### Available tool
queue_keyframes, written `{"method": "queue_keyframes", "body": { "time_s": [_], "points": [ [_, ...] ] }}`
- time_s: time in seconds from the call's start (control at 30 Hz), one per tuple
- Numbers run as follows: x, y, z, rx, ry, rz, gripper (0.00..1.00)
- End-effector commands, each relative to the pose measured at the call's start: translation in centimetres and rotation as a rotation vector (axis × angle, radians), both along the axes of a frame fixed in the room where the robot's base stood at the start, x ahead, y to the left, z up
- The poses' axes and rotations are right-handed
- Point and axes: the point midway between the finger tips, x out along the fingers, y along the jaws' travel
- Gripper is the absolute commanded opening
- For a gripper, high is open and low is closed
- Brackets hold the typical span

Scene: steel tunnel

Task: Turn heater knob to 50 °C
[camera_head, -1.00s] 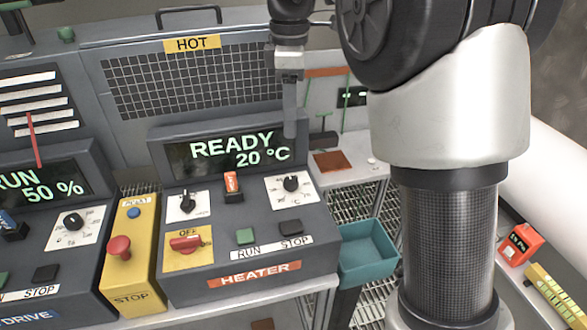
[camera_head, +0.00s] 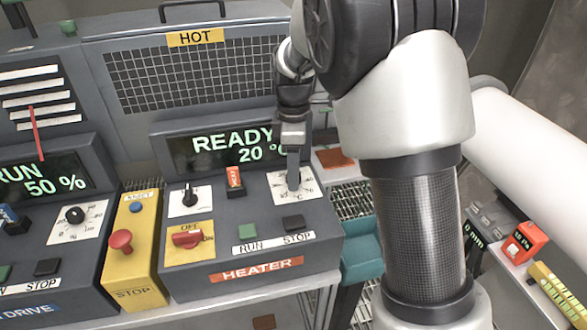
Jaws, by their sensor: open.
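The heater panel (camera_head: 330,250) stands in the middle, with the orange HEATER label (camera_head: 256,269) on its front. Its display (camera_head: 215,150) reads READY and 20 °C, partly covered by my arm. The white temperature dial plate (camera_head: 279,183) is at the panel's upper right. My gripper (camera_head: 293,185) points down over this dial, with its fingers at the knob. The knob itself is hidden behind the fingers, so its pointer cannot be read and contact cannot be told. The gripper is open, though the gap between its fingers does not show from this side.
Left of the dial are a red-orange switch (camera_head: 235,181), a small black knob (camera_head: 189,195) and a red rotary switch (camera_head: 188,238). The green RUN button (camera_head: 247,230) and black STOP button (camera_head: 294,222) sit close below. A yellow box (camera_head: 142,270) with a red stop button (camera_head: 120,240) stands left.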

Motion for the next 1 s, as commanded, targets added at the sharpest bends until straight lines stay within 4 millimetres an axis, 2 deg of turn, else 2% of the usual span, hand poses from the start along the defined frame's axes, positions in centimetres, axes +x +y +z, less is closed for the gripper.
{"method": "queue_keyframes", "body": {
  "time_s": [0.23, 0.47, 0.77, 1.0],
  "points": [
    [0.0, -0.01, -0.07, 0.0, 0.0, 0.0, 0.47],
    [0.0, -0.02, -0.05, 0.0, 0.0, 0.0, 0.08],
    [0.0, -0.03, 0.0, 0.0, 0.001, -0.033, 0.08],
    [0.01, -0.07, 0.05, 0.0, 0.001, -0.162, 0.08]
  ]
}}
